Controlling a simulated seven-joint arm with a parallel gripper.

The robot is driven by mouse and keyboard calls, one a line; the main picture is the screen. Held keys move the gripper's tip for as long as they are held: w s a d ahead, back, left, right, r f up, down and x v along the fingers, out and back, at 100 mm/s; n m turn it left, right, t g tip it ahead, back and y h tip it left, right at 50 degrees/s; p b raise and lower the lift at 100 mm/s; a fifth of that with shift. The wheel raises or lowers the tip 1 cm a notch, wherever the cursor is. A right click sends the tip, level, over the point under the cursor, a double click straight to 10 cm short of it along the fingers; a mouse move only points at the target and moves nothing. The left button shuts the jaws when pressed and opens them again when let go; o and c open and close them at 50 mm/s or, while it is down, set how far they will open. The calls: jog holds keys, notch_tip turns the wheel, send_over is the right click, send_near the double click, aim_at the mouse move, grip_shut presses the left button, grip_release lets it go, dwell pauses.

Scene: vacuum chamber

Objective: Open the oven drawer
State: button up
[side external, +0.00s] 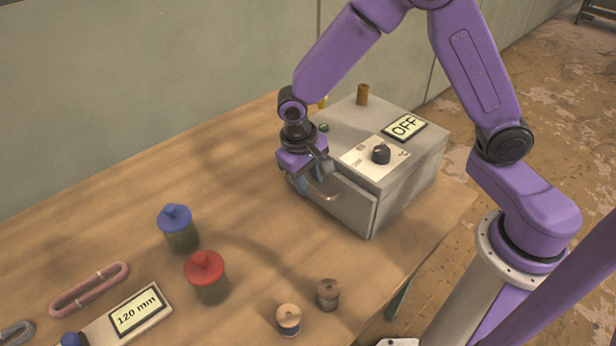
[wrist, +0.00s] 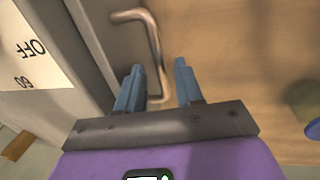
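The oven (side external: 400,165) is a grey metal box at the back right of the table, with a black knob and a display reading OFF on top. Its drawer front (side external: 350,208) faces the near left and sits close against the body. A bent metal handle (side external: 330,192) is on that front; it also shows in the wrist view (wrist: 154,45). My gripper (side external: 312,183) is at the handle. In the wrist view its two blue fingers (wrist: 157,80) are apart, one on each side of the handle bar, with visible room between them. In the side view my gripper hides part of the handle.
A blue-lidded jar (side external: 178,228) and a red-lidded jar (side external: 206,277) stand left of the oven. Two spools (side external: 289,319) (side external: 328,294) are near the front. A 120 mm display (side external: 138,308) and a pink loop (side external: 89,289) lie at left. Table before the drawer is clear.

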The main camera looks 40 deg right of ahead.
grip_shut()
jog(key=shift+a, duration=0.1)
jog(key=a, duration=1.6)
jog(key=shift+a, duration=0.25)
jog(key=shift+o, duration=1)
grip_release()
jog(key=a+r, duration=0.3)
jog(key=r, duration=1.4)
